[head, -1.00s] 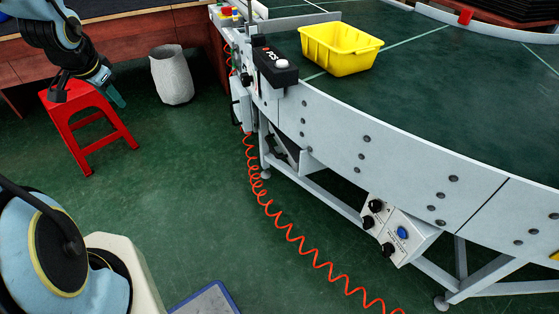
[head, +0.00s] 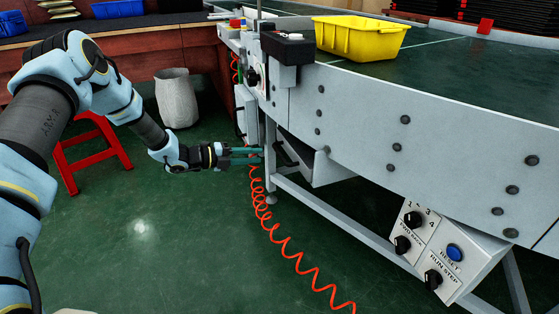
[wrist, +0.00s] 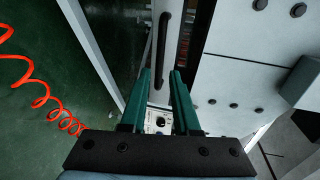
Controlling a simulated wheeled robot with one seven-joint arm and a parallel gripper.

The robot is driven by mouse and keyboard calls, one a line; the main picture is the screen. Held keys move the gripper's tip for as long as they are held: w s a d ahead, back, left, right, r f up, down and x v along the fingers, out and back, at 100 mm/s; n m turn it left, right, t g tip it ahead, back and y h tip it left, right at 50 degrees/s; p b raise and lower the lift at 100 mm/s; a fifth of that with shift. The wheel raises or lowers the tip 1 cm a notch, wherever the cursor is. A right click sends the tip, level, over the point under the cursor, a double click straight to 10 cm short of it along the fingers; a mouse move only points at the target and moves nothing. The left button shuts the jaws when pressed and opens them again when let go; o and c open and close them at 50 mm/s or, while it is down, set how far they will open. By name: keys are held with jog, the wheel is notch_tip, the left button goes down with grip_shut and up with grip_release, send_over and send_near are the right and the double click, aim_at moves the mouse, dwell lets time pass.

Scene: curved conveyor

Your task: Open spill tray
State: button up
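The spill tray (head: 318,168) is a grey metal drawer under the conveyor's side. A black bar handle (head: 286,153) is on its front. The tray appears pushed in under the frame, though how far is hard to tell. My gripper (head: 255,155) points right toward the handle, a little short of it, with its teal fingers spread apart and nothing between them. In the wrist view the handle (wrist: 163,45) lies ahead of my gripper (wrist: 160,74), roughly in line with the gap between the fingertips. No contact with the handle shows.
A coiled orange hose (head: 270,222) hangs below and beside my gripper. A control box (head: 425,250) is mounted under the conveyor at right. A yellow bin (head: 360,38) sits on the belt. A red stool (head: 92,150) and grey bin (head: 177,98) stand at left.

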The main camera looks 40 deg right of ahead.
aim_at(278, 154)
jog(key=b+x, duration=0.1)
jog(key=x, duration=0.8)
jog(key=shift+d, duration=0.15)
grip_shut()
dwell(1.1)
